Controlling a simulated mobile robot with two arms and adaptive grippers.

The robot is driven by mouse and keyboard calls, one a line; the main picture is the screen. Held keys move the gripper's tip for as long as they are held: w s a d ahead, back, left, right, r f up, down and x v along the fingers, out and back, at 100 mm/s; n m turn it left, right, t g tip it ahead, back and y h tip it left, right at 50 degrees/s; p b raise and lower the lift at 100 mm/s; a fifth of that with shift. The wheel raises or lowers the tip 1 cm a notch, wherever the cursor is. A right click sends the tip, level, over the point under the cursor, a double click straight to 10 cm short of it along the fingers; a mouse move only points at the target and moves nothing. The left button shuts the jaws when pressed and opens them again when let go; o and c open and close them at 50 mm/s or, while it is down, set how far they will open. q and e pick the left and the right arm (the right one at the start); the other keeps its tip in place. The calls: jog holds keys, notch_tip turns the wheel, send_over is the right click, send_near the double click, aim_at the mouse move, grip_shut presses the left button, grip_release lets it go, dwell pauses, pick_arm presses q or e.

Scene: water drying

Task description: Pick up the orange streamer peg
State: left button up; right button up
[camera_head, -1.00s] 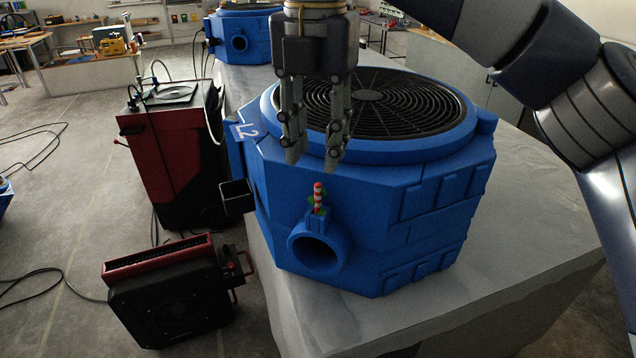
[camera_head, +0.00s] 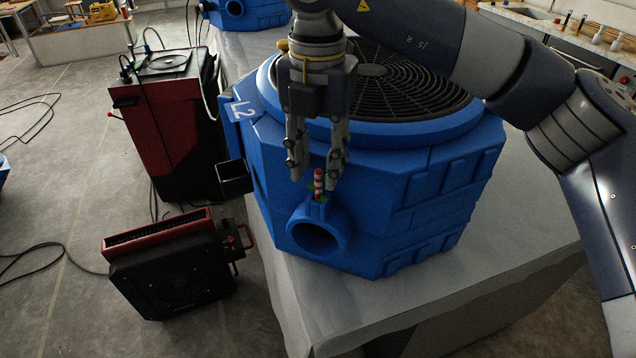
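A small red-and-white striped peg (camera_head: 318,182), with green bits at its base, stands upright above the round outlet pipe (camera_head: 318,236) of the blue machine (camera_head: 375,205). It is the only thing here that could be the orange streamer peg; I see no clear streamer. My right gripper (camera_head: 314,181) points down over the machine's front edge. Its two fingers are apart, and the peg's upper part shows in the gap between the tips. I cannot tell whether a finger touches it or is level with it in depth. My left gripper is out of view.
The blue machine has a round black grille (camera_head: 400,85) on top and stands on a grey cloth-covered table (camera_head: 520,215). To the left, a red-and-black unit (camera_head: 170,130) and a black heater-like box (camera_head: 172,265) stand on the floor. A second blue machine (camera_head: 250,12) is behind.

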aim_at(318, 191)
notch_tip(318, 191, down, 2)
jog(key=shift+s+d+p, duration=0.1)
jog(key=shift+s+p, duration=0.05)
jog(key=shift+p, duration=0.15)
jog(key=shift+f, duration=0.35)
grip_shut()
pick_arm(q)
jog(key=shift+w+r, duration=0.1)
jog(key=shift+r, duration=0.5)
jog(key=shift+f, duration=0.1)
